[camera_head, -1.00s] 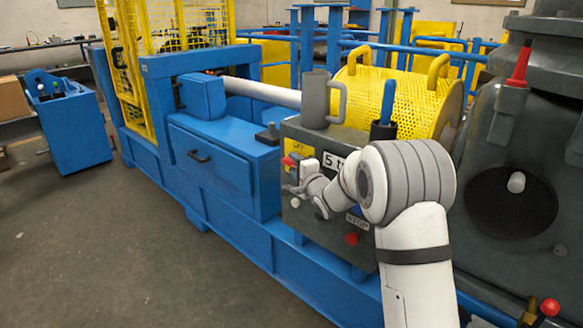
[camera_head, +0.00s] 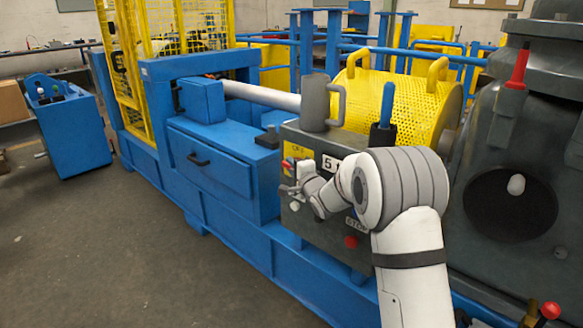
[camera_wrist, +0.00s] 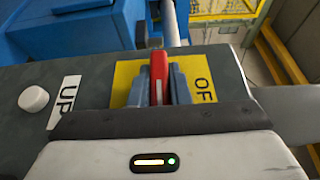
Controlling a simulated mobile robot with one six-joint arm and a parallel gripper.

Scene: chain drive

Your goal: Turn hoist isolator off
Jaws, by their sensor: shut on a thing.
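The hoist isolator has a red handle (camera_wrist: 159,70) on a yellow plate (camera_wrist: 124,80) with "OF" readable at the right in the wrist view; the rest of the word is hidden. My gripper (camera_wrist: 160,84) is shut on the red handle, with a blue-grey pad on each side of it. The handle's base is hidden behind the gripper. In the head view, my gripper (camera_head: 288,186) is at the left part of the grey control box, and the yellow plate (camera_head: 298,151) shows above it, partly covered.
The control box (camera_head: 318,232) also carries a red stop button (camera_head: 351,242). A white button (camera_wrist: 33,99) beside an "UP" label is left of the plate in the wrist view. A grey mug (camera_head: 314,105) stands on the box, near a blue-handled tool (camera_head: 386,108).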

